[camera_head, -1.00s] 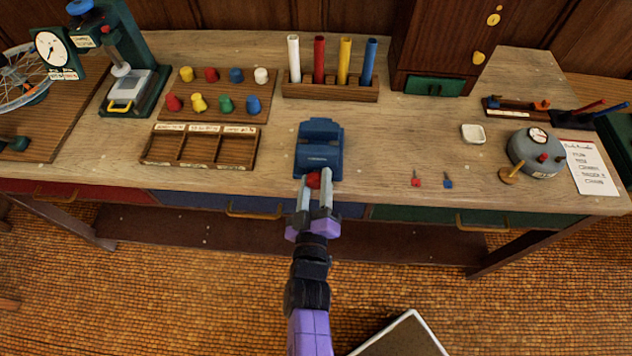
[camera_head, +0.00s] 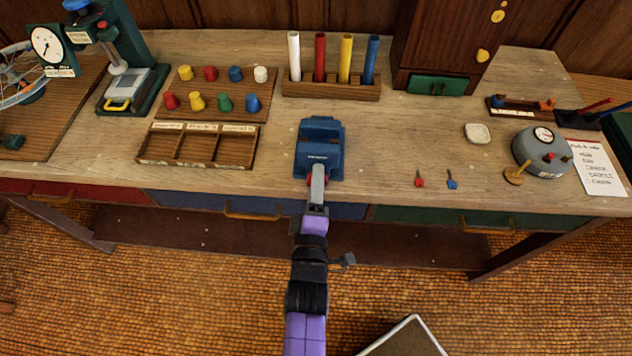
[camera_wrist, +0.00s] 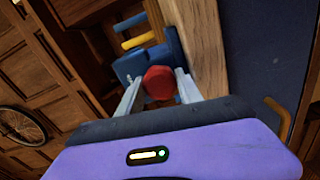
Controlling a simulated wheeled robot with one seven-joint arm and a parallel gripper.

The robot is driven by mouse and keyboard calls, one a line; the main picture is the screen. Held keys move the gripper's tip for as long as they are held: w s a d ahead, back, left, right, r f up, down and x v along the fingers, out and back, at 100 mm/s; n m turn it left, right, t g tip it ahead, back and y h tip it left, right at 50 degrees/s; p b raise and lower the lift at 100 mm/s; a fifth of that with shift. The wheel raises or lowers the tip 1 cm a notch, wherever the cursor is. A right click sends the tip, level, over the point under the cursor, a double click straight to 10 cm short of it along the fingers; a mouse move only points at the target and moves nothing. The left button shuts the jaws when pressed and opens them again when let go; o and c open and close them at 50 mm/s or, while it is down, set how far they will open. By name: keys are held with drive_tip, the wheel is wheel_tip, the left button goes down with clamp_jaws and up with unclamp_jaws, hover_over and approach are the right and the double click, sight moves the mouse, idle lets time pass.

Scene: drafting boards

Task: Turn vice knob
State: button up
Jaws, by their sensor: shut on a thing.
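The blue vice (camera_head: 320,140) stands at the front edge of the wooden workbench. Its red knob (camera_wrist: 159,83) faces the front and lies between my two fingers in the wrist view. In the head view only a sliver of the knob shows beside the fingers. My gripper (camera_head: 317,178) is shut on the red knob, one finger on each side. In the head view it is rolled so that one finger hides the other. The blue body of the vice also shows behind the knob in the wrist view (camera_wrist: 130,66).
A wooden sorting tray (camera_head: 198,161) and a board of coloured pegs (camera_head: 214,84) lie left of the vice. A rack with coloured tubes (camera_head: 331,89) stands behind. Small red (camera_head: 419,180) and blue (camera_head: 452,181) pieces lie to the right, with bare bench between.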

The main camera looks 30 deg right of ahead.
drive_tip(key=shift+f+n, duration=0.15)
drive_tip(key=shift+n, duration=0.15)
drive_tip(key=o, duration=1.4)
drive_tip(key=shift+c, duration=0.2)
drive_tip(key=shift+s+a, duration=0.1)
drive_tip(key=b+v, duration=0.2)
drive_tip(key=v, duration=0.5)
drive_tip(key=shift+s, duration=0.3)
drive_tip(key=shift+a, duration=0.15)
